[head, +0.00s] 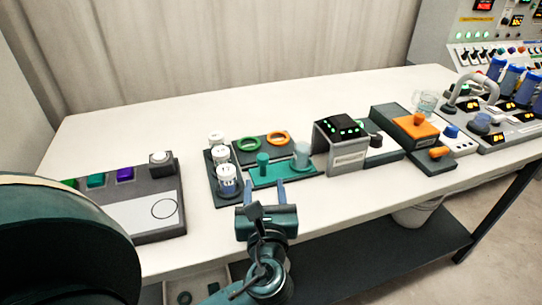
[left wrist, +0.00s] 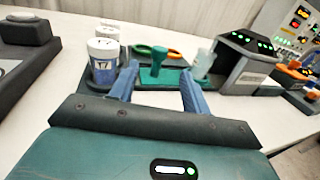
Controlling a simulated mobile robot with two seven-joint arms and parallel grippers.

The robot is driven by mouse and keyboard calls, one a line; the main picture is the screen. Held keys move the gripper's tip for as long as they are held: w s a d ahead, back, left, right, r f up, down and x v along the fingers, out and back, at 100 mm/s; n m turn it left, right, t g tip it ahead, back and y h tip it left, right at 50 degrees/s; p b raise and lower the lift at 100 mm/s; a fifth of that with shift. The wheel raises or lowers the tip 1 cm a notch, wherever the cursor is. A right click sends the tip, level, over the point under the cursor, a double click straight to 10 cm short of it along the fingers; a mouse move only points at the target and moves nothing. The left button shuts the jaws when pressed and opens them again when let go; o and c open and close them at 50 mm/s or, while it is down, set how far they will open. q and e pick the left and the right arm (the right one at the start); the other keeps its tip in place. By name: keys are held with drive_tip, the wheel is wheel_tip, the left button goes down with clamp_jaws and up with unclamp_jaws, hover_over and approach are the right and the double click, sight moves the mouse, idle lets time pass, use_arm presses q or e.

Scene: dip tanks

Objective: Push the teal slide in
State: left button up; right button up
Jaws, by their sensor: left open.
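The teal slide (head: 282,173) is a flat teal plate with an upright round knob (head: 263,160), set in a dark fixture on the bench. A translucent cup (head: 301,154) stands at its right end. The slide also shows in the left wrist view (left wrist: 148,76), beyond my fingers, with its knob (left wrist: 157,60) between them. My left gripper (head: 265,186) is open and empty, its two blue fingers pointing at the slide from the front edge. I cannot tell whether a finger touches the fixture. My right gripper does not show.
White-capped jars (head: 227,180) stand in the rack just left of the slide. Orange and green rings (head: 278,138) lie behind it. A grey box with green lights (head: 340,146) stands to the right, and a dark panel (head: 152,205) to the left. The bench behind is clear.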

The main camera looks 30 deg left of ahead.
sight(263, 162)
use_arm(q)
drive_tip(key=x, duration=1)
drive_tip(key=shift+w+a+f, duration=0.1)
drive_tip(key=shift+w+a, duration=0.05)
drive_tip(key=shift+w, duration=0.15)
drive_tip(key=shift+c, duration=0.6)
clamp_jaws()
